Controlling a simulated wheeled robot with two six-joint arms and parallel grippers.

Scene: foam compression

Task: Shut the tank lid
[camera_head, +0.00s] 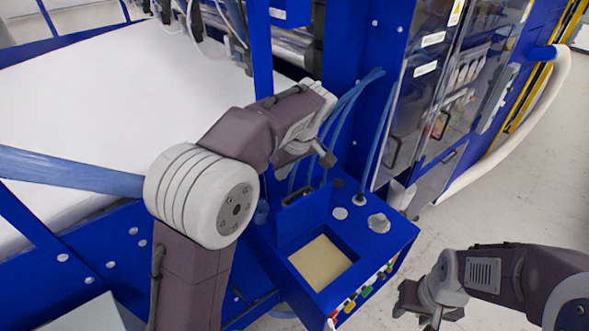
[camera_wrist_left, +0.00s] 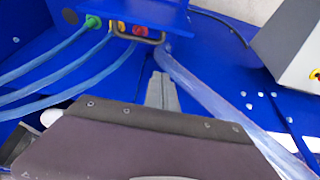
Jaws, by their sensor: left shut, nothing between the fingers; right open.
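The blue tank (camera_head: 388,243) has a square opening with a beige filling (camera_head: 321,263). A blue lid (camera_head: 304,218) appears to stand raised at the back edge of this opening, a dark handle (camera_head: 297,196) near its top. My left gripper (camera_head: 327,160) is shut and empty, above and behind the lid, apart from it. In the left wrist view its closed fingers (camera_wrist_left: 161,90) point toward a blue surface; a handle-like bar (camera_wrist_left: 138,39) shows beyond them. My right gripper (camera_head: 416,316) is open and empty, right of the tank and in front.
Blue hoses (camera_head: 346,112) run down behind the tank. Coloured fittings (camera_head: 365,291) line its front edge, and a round cap (camera_head: 378,223) sits on top. A machine with a white sheet (camera_head: 90,90) fills the left. A clear-doored cabinet (camera_head: 450,90) stands behind; floor at right is free.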

